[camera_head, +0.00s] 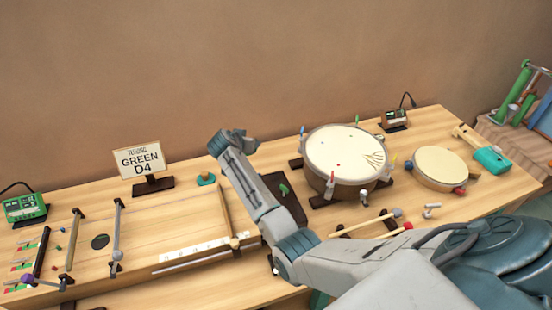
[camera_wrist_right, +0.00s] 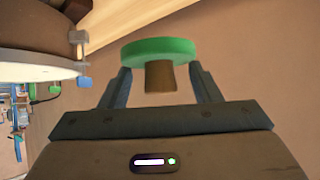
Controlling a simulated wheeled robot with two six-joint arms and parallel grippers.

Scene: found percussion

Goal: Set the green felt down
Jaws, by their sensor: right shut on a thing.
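The green felt (camera_wrist_right: 158,49) is a round green disc with a short brown stem (camera_wrist_right: 160,77), seen in the right wrist view. My right gripper (camera_wrist_right: 159,71) is shut on it, with one finger at each side. In the head view my right arm reaches from the lower right up over the table; its fingers and the held felt cannot be made out clearly there. My left gripper is not in view.
A large drum (camera_head: 343,158) stands right of my arm and shows close by in the right wrist view (camera_wrist_right: 30,65).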

